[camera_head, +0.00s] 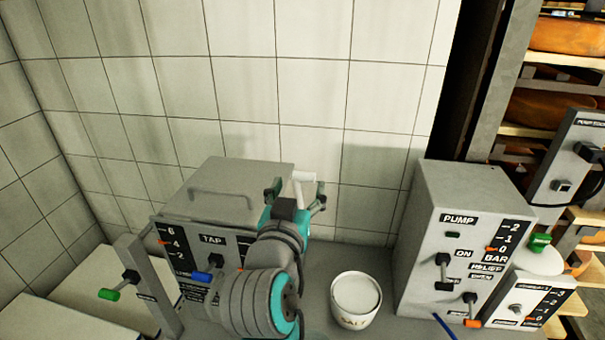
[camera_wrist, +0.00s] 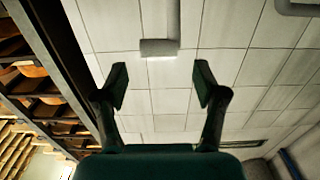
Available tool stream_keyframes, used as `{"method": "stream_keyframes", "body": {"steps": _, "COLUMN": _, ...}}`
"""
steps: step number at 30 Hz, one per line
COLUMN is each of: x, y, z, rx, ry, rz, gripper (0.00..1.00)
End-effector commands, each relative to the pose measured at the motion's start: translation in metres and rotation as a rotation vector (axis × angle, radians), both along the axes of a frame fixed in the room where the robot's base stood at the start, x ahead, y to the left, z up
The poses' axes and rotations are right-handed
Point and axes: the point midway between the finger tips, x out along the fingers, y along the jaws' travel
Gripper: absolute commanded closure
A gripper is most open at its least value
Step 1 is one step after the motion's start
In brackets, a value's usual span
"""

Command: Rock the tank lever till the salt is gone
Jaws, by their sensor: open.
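A grey metal tank (camera_head: 240,170) with a lid handle stands against the tiled wall. Its front carries a TAP label, a gauge scale and a blue-ended lever (camera_head: 203,276). My gripper (camera_head: 297,192) is raised over the tank's right side, its fingers open and apart. A white upright handle (camera_head: 303,183) shows at the fingers; I cannot tell whether they touch it. A white tub (camera_head: 356,317) with a partly readable salt label holds white contents. My arm hides part of the tank front.
A grey PUMP box (camera_head: 465,215) with levers and a BAR gauge stands right of the tub. A post with a green-ended lever (camera_head: 109,294) stands left of the tank. Shelves with orange cheese wheels (camera_head: 565,35) rise at the right. The tiled wall closes the back.

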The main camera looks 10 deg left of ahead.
Motion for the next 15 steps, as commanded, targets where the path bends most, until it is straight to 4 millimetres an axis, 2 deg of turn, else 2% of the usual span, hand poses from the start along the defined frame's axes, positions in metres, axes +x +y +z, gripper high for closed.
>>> {"method": "stream_keyframes", "body": {"steps": 1, "x": 0.010, "y": -0.001, "z": 0.000, "rx": 0.000, "ry": 0.001, "rz": -0.003, "gripper": 0.29}}
{"method": "stream_keyframes", "body": {"steps": 6, "x": 0.036, "y": -0.002, "z": 0.000, "rx": 0.000, "ry": 0.001, "rz": -0.002, "gripper": 0.29}}
{"method": "stream_keyframes", "body": {"steps": 15, "x": 0.056, "y": -0.002, "z": 0.000, "rx": 0.001, "ry": 0.000, "rz": 0.000, "gripper": 0.29}}
